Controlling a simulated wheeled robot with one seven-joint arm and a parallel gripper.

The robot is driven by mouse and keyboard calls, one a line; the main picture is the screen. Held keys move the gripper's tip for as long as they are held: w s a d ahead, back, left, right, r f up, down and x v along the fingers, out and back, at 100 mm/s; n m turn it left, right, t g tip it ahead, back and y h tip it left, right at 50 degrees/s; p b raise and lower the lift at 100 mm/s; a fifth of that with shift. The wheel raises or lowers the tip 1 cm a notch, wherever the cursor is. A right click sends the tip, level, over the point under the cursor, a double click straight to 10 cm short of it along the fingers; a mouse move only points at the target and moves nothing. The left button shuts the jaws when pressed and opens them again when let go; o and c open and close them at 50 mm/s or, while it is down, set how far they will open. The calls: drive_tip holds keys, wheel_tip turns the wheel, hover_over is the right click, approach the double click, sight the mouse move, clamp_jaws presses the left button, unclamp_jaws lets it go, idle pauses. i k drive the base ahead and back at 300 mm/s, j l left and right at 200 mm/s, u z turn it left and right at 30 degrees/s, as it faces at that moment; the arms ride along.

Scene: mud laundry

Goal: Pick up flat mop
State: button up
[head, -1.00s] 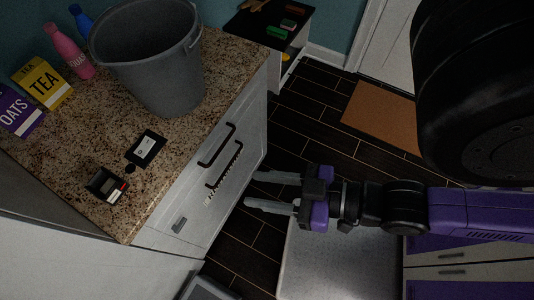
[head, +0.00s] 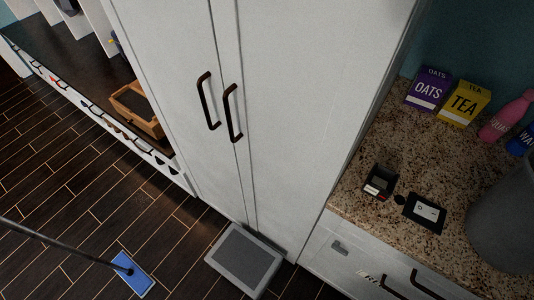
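The flat mop shows at the lower left of the head view. Its blue flat head (head: 134,274) lies on the dark wood floor. Its thin dark handle (head: 55,241) runs from the head up and left, out of the frame's left edge. The handle's far end is hidden outside the frame. My gripper is not in this view, and nothing of my arm shows.
A tall white cabinet (head: 290,95) with dark handles stands in the middle. A grey-topped box (head: 243,258) sits on the floor before it. The speckled counter (head: 349,196) is at the right. A dark-topped bench (head: 64,72) stands at the left. Floor around the mop head looks clear.

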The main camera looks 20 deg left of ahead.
sight(141, 283)
drive_tip(key=u, duration=2.2)
drive_tip(key=z, duration=1.7)
drive_tip(key=j+z, duration=0.45)
drive_tip(key=k+j+z, duration=0.1)
drive_tip(key=j+z, duration=0.15)
drive_tip(key=z, duration=0.15)
drive_tip(key=k+j+z, duration=0.1)
drive_tip(key=j+z, duration=0.2)
drive_tip(key=z, duration=0.15)
drive_tip(key=k+j+z, duration=0.15)
drive_tip(key=z, duration=0.25)
drive_tip(key=k+j+z, duration=0.25)
drive_tip(key=z, duration=0.2)
drive_tip(key=k+j+z, duration=0.25)
drive_tip(key=z, duration=0.2)
drive_tip(key=k+j+z, duration=0.25)
drive_tip(key=z, duration=0.25)
drive_tip(key=k+z, duration=0.45)
drive_tip(key=k, duration=0.45)
drive_tip(key=k+j, duration=0.15)
drive_tip(key=k, duration=0.3)
drive_tip(key=k+u, duration=0.3)
drive_tip(key=u, duration=0.2)
drive_tip(key=k+j+u, duration=0.15)
drive_tip(key=k+u, duration=0.15)
drive_tip(key=u, duration=0.15)
drive_tip(key=k+j+u, duration=0.25)
drive_tip(key=u, duration=0.25)
